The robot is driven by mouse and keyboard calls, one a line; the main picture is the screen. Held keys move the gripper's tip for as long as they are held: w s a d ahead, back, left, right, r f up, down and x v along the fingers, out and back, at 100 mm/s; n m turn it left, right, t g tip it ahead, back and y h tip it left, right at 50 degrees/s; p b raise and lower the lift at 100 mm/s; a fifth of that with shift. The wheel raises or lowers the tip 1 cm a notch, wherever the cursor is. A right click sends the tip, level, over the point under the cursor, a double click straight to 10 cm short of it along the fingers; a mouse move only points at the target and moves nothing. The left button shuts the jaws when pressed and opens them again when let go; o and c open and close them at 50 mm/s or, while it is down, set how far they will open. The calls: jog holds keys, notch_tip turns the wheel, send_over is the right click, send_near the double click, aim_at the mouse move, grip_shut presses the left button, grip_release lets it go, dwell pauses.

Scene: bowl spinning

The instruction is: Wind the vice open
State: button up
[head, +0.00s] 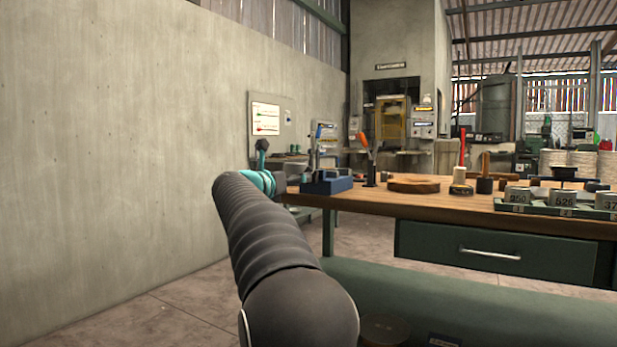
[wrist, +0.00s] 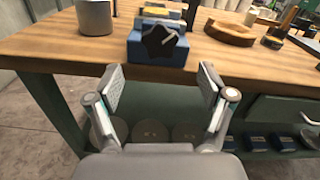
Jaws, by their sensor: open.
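The blue vice (head: 326,186) stands at the near left edge of the wooden bench in the head view. In the wrist view the vice (wrist: 172,55) is at top centre, with its dark star-shaped knob (wrist: 160,42) facing me. My gripper (wrist: 162,86) is open and empty. Its two fingers point at the vice, one to each side of the knob in the picture, and stop short of it. Nothing is between the fingertips. In the head view my arm hides most of the gripper.
The wooden bench top (wrist: 60,47) has a grey cylinder (wrist: 94,17) left of the vice and a round wooden piece (wrist: 230,33) to its right. A tray of numbered tins (head: 560,207) is farther right. Below are a drawer (head: 490,254) and a shelf with several round items.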

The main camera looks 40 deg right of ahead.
jog(key=p+x, duration=0.1)
jog(key=x, duration=0.7)
jog(key=shift+w+d, duration=0.15)
jog(key=shift+d, duration=0.2)
jog(key=c, duration=1.2)
